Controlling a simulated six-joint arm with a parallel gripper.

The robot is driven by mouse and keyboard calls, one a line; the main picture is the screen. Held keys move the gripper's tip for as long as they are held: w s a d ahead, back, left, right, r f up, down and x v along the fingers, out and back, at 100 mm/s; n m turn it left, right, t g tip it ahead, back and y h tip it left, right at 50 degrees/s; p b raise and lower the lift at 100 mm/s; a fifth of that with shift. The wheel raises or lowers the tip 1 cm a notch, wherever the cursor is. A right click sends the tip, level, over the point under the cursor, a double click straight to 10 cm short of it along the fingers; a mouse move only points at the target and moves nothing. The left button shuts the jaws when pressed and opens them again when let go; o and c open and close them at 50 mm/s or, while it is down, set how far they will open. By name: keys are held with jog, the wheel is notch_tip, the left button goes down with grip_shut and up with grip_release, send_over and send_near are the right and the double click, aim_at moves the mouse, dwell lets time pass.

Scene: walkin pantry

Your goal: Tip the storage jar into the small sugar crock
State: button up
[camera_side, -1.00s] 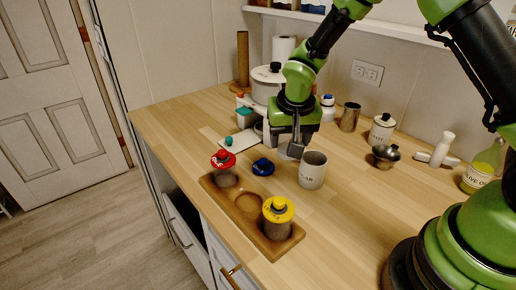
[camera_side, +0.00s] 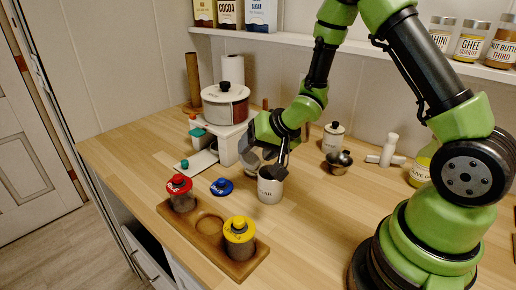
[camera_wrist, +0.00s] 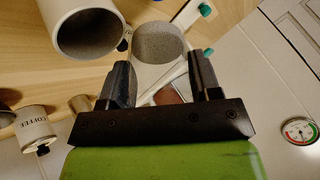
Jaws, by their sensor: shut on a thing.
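My gripper (camera_side: 280,160) is shut on the storage jar (camera_side: 251,157), a clear jar that looks tilted beside and above the sugar crock. In the wrist view the jar (camera_wrist: 160,45) sits between the fingertips (camera_wrist: 159,62), with grey, grainy matter showing in it. The small sugar crock (camera_side: 270,190) is a white cup with dark lettering, upright on the counter under my fingers. Its open mouth (camera_wrist: 88,33) shows beside the jar in the wrist view; no contents can be made out. Whether jar and crock touch, and whether anything is flowing, I cannot tell.
A blue lid (camera_side: 221,187) lies left of the crock. A wooden tray (camera_side: 226,262) holds a red-lidded jar (camera_side: 182,196) and a yellow-lidded jar (camera_side: 239,241), with an empty round recess between them. A white pot (camera_side: 225,106) stands behind. A metal bowl (camera_side: 339,163) is to the right.

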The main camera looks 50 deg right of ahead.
jog(key=t+y, duration=0.1)
jog(key=t, duration=0.1)
jog(key=shift+f+t, duration=0.15)
jog(key=shift+t, duration=0.15)
jog(key=shift+s+d+f+m+t+y, duration=0.2)
jog(key=shift+t+y, duration=0.25)
jog(key=shift+t, duration=0.45)
jog(key=shift+w+a+f+m+t+y, duration=0.1)
jog(key=shift+m+t+y, duration=0.3)
jog(key=shift+t, duration=0.5)
jog(key=shift+r, duration=0.1)
